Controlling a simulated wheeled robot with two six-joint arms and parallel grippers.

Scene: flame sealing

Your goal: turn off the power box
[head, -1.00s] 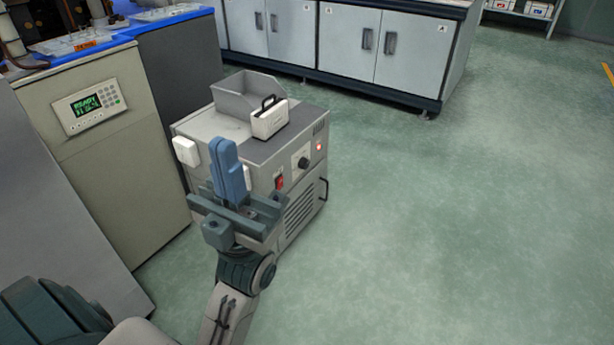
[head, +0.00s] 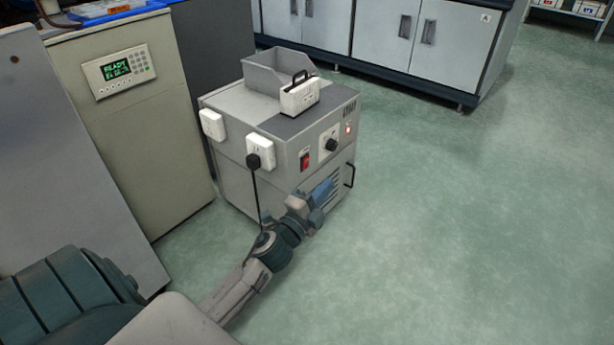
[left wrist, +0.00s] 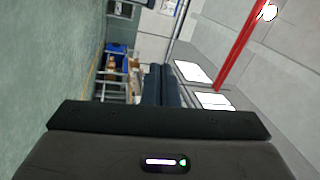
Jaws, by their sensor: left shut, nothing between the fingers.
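The power box (head: 232,180) is a grey cabinet standing on the floor. My right gripper is not in view.
A beige machine (head: 135,150) with a green READY display stands left of the box. White cabinets (head: 375,38) line the back. The floor at right is clear.

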